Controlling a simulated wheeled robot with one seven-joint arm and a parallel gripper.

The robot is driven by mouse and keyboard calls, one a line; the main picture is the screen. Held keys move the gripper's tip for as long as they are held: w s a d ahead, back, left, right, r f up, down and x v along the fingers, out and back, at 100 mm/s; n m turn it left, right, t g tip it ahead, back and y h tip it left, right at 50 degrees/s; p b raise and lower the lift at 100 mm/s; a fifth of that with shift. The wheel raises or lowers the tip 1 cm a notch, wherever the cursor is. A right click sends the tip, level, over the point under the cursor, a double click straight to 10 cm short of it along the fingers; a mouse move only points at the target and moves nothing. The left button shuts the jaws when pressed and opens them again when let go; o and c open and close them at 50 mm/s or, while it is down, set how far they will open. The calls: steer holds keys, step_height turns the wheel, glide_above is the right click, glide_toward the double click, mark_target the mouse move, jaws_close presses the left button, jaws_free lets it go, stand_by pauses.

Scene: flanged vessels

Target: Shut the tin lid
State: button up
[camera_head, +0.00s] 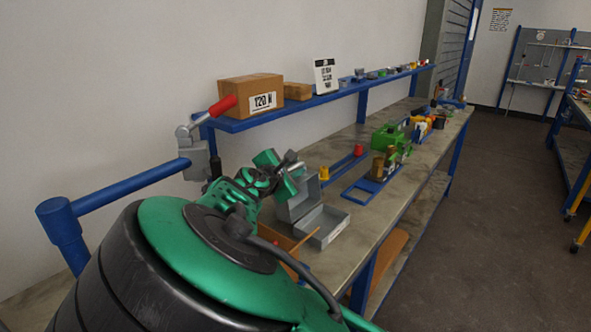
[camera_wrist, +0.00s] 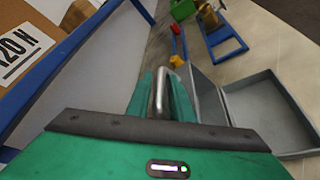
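The grey tin (camera_head: 322,229) stands open near the front left of the workbench. Its lid (camera_head: 298,202) is raised on the tin's left side, tilted up from the body. In the wrist view the tin's tray (camera_wrist: 270,112) is at the right, with the lid (camera_wrist: 207,98) along its left. My green gripper (camera_head: 283,170) is above and behind the raised lid, close to it; contact cannot be told. In the wrist view my gripper's fingers (camera_wrist: 164,93) have a silver bar-like part between them. Whether it is held or part of the gripper is unclear.
A blue wall shelf (camera_head: 300,106) carries a cardboard box (camera_head: 250,96) above my gripper's left. Blue racks with red and yellow pieces (camera_head: 324,173), a blue stand (camera_head: 372,186) and a green machine (camera_head: 388,137) stand farther along the workbench (camera_head: 424,150). An orange-brown box is beside the tin.

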jaws_close()
